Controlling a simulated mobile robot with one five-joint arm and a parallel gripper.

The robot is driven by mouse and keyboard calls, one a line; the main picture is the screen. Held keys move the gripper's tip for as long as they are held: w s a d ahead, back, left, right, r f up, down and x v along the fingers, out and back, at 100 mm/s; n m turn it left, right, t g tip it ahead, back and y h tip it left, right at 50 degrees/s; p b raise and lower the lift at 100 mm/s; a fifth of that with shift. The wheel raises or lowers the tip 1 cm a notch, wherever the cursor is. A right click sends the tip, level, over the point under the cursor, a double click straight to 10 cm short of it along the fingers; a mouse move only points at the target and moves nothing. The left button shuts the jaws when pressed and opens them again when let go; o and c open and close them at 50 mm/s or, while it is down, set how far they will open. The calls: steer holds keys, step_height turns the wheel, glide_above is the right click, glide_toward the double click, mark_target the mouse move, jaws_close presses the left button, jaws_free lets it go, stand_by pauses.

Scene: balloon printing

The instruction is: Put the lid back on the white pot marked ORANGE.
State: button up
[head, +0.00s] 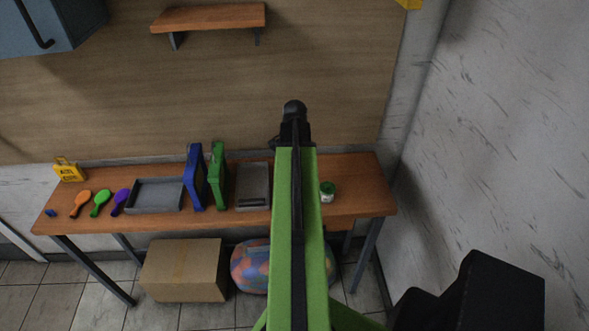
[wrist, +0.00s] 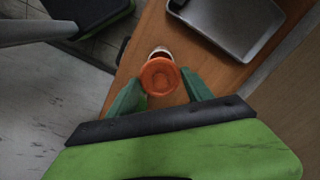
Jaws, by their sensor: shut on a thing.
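My gripper (wrist: 160,95) is shut on an orange round lid (wrist: 159,77), held between its two green fingers. Just beyond the lid in the wrist view, a small pot with a pale rim (wrist: 160,50) stands on the table, partly hidden by the lid. Its marking does not show. In the head view the end of my arm (head: 293,128) is over the back of the table, and the held lid is hidden. A small white pot with a green top (head: 327,193) stands just right of my arm; I cannot tell whether it is the same pot.
The wooden table (head: 362,185) has bare room at its right end. A grey tray (head: 253,186) lies left of my arm and also shows in the wrist view (wrist: 240,22). Green (head: 217,177) and blue (head: 196,178) upright objects stand further left. A shelf (head: 208,18) hangs above.

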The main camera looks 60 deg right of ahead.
steer(key=shift+f+b, duration=3.25)
steer(key=shift+b, duration=0.05)
steer(key=shift+w+f, duration=0.1)
steer(key=shift+f, duration=0.05)
steer(key=o, duration=1.4)
steer(key=shift+c, duration=0.2)
steer(key=shift+o, duration=0.5)
steer(key=shift+o, duration=1.3)
step_height(320, 180, up, 7)
steer(key=p, duration=0.7)
